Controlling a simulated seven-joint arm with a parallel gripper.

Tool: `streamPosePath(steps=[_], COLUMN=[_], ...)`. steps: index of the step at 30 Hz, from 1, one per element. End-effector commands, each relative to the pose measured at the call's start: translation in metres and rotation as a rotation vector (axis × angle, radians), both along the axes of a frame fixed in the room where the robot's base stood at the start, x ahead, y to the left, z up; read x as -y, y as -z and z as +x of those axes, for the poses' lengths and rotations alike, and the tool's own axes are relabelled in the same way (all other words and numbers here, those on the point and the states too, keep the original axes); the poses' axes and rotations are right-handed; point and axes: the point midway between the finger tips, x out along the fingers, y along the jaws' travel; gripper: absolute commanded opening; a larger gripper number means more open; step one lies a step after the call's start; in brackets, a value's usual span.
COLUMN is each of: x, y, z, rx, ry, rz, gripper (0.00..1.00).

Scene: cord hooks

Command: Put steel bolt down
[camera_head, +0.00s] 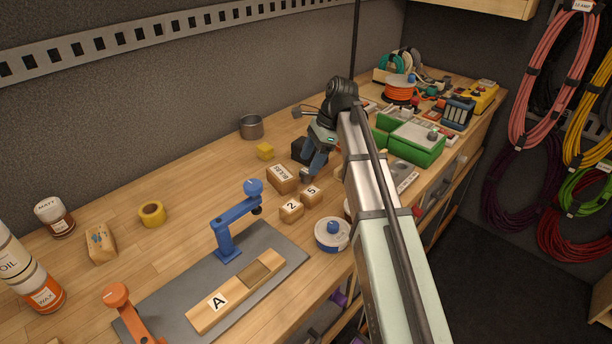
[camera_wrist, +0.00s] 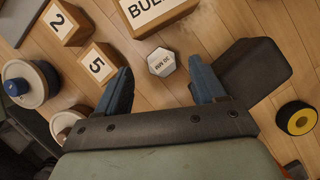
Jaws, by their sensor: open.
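The steel bolt (camera_wrist: 161,62) shows in the wrist view as a pale hexagonal head with small dark lettering, seen from above. It is on the wooden bench, between and a little beyond the tips of my gripper's two blue fingers. My gripper (camera_wrist: 160,74) is open, with a clear gap between each finger and the bolt. In the head view my gripper (camera_head: 312,170) is low over the bench, beside the wooden block lettered BUL (camera_head: 283,179); the bolt is hard to make out there. The bolt's shank is hidden under its head.
Wooden blocks marked 2 (camera_head: 291,210) and 5 (camera_head: 312,195) stand close by. A dark block (camera_wrist: 252,68) is right of my fingers in the wrist view. A black-and-yellow roll (camera_wrist: 297,118) lies farther right. A blue clamp (camera_head: 228,225) stands on a grey mat (camera_head: 165,298).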

Motion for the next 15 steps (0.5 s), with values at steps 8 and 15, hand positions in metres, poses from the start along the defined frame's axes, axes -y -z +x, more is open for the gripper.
streamPosePath(steps=[8, 15], x=[-0.009, -0.017], y=[0.027, 0.047], z=[-0.001, -0.003], rx=[-0.002, 0.000], ry=[-0.001, -0.001], rz=[0.000, 0.000], gripper=[0.69, 0.69])
